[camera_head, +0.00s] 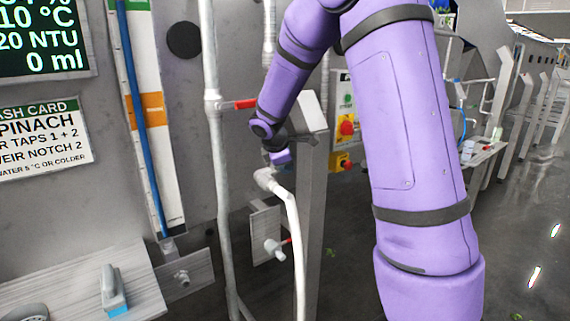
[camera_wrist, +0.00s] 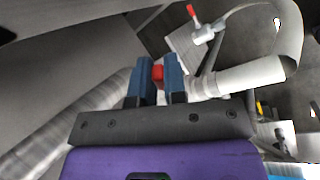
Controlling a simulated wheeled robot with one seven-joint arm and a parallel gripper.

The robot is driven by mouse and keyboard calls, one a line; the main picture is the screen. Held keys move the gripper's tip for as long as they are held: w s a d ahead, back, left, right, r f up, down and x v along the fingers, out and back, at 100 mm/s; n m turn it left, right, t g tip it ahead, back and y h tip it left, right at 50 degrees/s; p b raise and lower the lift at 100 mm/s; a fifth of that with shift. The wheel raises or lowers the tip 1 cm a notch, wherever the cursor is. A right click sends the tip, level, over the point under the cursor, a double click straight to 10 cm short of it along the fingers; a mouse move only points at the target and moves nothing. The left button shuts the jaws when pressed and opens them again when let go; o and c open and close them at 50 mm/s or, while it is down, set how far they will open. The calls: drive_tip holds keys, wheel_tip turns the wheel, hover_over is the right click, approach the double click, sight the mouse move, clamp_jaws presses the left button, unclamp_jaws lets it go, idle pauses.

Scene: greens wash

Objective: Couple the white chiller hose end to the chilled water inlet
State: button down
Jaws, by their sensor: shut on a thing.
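A white hose (camera_head: 296,235) rises from the bottom of the head view to an elbowed white hose end (camera_head: 266,178) just below my gripper (camera_head: 279,160). In the wrist view my gripper (camera_wrist: 158,82) has its blue fingers closed about a small red piece (camera_wrist: 158,72) at the hose end (camera_wrist: 205,86); the exact contact is partly hidden. The hose (camera_wrist: 255,74) bends away to the right. A white fitting with a red lever (camera_head: 274,248) stands on a plate below and apart from the hose end; it also shows in the wrist view (camera_wrist: 203,34). No inlet label is readable.
A grey vertical pipe (camera_head: 212,150) with a red handle (camera_head: 243,103) is left of my gripper. A steel post (camera_head: 311,190) stands close on its right. A control box with red knobs (camera_head: 345,125) is behind. A grey stub (camera_head: 182,279) sits on a lower-left plate.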

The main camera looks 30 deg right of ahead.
drive_tip(key=shift+s+a+f+m+t+h, duration=0.35)
drive_tip(key=shift+a+f+m+h, duration=0.05)
drive_tip(key=shift+m, duration=0.95)
drive_tip(key=shift+s+a+f+m+t+h, duration=0.3)
drive_tip(key=shift+s+a+f+m+h, duration=0.1)
drive_tip(key=shift+m, duration=1)
drive_tip(key=shift+s+a+f+m+t+h, duration=0.35)
drive_tip(key=shift+a+f+m+h, duration=0.05)
drive_tip(key=shift+m, duration=0.95)
drive_tip(key=c, duration=1.2)
unclamp_jaws()
drive_tip(key=shift+f, duration=0.1)
drive_tip(key=shift+o, duration=0.2)
